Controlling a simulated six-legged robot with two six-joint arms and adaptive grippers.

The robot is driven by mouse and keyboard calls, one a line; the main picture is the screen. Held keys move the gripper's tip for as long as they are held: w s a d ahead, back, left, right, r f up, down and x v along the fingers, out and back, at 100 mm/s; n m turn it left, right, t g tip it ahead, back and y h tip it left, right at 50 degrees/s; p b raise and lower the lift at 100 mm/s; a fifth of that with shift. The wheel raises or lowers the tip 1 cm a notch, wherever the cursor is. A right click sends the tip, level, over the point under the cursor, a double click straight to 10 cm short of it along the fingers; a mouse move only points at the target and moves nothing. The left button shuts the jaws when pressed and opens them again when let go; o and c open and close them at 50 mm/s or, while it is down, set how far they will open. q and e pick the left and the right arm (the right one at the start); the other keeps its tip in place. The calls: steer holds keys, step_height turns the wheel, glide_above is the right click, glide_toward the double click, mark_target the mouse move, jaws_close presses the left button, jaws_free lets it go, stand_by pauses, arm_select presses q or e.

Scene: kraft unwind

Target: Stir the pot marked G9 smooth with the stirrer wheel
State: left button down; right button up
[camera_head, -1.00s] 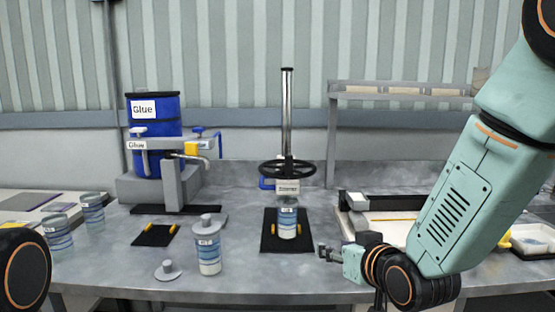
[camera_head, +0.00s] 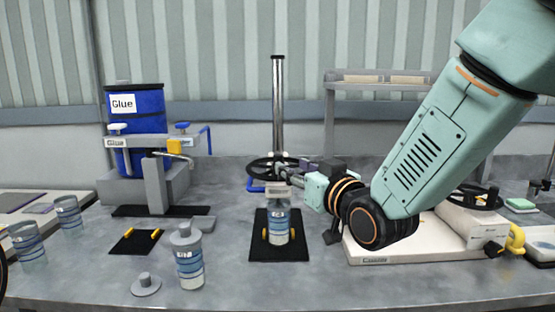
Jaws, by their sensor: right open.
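A clear pot with blue bands (camera_head: 279,222) stands upright on a black mat (camera_head: 261,252) between yellow stops, under the stirrer. Its label is too small to read. The black stirrer wheel (camera_head: 256,164) lies level above the pot, around the foot of a tall steel post (camera_head: 278,105). My right gripper (camera_head: 284,166) is open at the right part of the wheel and hides some of its rim. I cannot tell whether the fingers touch the rim. My left gripper is not in view.
A lidded pot (camera_head: 188,262) and a loose lid (camera_head: 146,284) are at front left. Two more pots stand at far left. A blue glue drum (camera_head: 137,128) with its dispenser is behind. A pale tray (camera_head: 400,251) lies at right, below my right arm.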

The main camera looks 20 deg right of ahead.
mark_target(282, 161)
steer(key=w, duration=0.3)
steer(key=w+a, duration=0.1)
steer(key=w, duration=0.2)
steer(key=shift+w+a+f, duration=0.1)
steer(key=shift+w, duration=0.05)
steer(key=shift+w+a, duration=0.2)
steer(key=shift+a, duration=0.3)
steer(key=shift+w+d, duration=0.1)
steer(key=shift+d, duration=0.25)
steer(key=shift+c, duration=1.1)
steer(key=shift+a, duration=0.2)
steer(key=c, duration=0.4)
steer(key=shift+d, duration=0.1)
jaws_close()
